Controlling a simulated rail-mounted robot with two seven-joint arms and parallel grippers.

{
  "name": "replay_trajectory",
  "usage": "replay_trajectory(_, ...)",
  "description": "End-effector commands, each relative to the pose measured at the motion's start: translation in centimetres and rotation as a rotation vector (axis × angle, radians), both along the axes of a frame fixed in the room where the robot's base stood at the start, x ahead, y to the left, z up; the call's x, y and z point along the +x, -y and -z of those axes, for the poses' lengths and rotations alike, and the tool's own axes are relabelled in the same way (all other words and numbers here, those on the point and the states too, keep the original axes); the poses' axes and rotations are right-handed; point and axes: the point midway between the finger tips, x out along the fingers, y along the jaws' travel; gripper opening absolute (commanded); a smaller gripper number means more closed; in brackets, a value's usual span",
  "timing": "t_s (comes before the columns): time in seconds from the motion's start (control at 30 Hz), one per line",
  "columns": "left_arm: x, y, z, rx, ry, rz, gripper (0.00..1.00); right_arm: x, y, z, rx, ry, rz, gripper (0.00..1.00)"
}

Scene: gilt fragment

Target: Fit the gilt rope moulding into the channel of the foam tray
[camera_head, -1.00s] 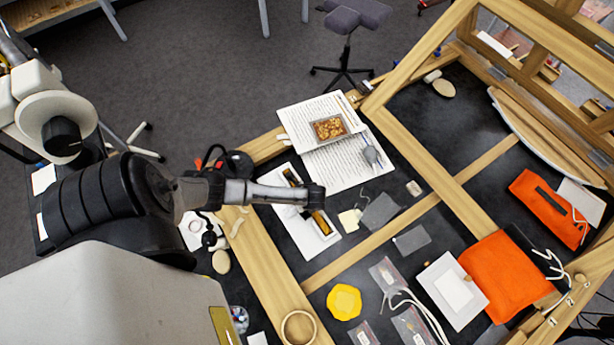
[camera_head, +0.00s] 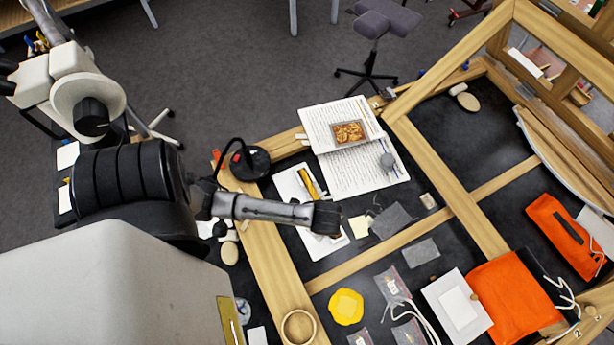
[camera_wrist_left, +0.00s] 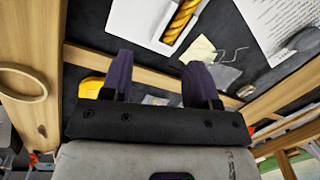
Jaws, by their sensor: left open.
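The gilt rope moulding (camera_head: 308,182) is a yellow twisted rod on the white foam tray (camera_head: 286,185). In the left wrist view the moulding (camera_wrist_left: 181,20) lies along the tray (camera_wrist_left: 130,22), with a dark strip beside it. I cannot tell whether it sits in the channel. My left gripper (camera_head: 328,216) is over the tray's lower end and hides part of the moulding in the head view. In the wrist view its two fingers (camera_wrist_left: 161,80) are apart with nothing between them. My right gripper is not in view.
Printed sheets (camera_head: 365,175) carry a small framed gilt piece (camera_head: 348,132). A yellow bowl (camera_head: 346,307), a wooden ring (camera_head: 299,327), grey squares (camera_head: 391,221) and an orange cloth (camera_head: 510,295) lie around. Wooden frame bars (camera_head: 375,258) cross the dark tabletop.

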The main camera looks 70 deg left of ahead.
Motion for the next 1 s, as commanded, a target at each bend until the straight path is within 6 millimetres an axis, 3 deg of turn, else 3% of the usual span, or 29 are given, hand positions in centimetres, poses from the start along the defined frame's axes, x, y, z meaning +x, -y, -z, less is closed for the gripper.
replay_trajectory(0.03, -1.5, 2.0, -1.4, -0.072, 0.045, -0.11, 0.55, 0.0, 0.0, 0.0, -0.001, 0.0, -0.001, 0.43)
replay_trajectory(0.13, -3.5, 3.8, -4.3, -0.177, 0.128, -0.347, 0.55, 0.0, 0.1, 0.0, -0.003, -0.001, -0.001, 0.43)
replay_trajectory(0.3, -6.2, 4.3, -8.7, -0.292, 0.23, -0.69, 0.55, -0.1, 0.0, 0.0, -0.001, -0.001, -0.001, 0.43)
replay_trajectory(0.4, -7.3, 4.1, -10.4, -0.326, 0.265, -0.82, 0.55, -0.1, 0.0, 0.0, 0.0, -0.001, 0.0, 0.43)
replay_trajectory(0.53, -7.9, 3.8, -11.4, -0.344, 0.289, -0.902, 0.55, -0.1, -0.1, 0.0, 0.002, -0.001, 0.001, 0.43)
replay_trajectory(0.83, -7.9, 3.7, -11.6, -0.347, 0.292, -0.912, 0.55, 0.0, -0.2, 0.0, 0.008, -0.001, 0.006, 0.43)
replay_trajectory(1.0, -7.9, 3.7, -13.1, -0.346, 0.291, -0.911, 0.55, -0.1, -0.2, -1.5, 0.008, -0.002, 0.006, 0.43)
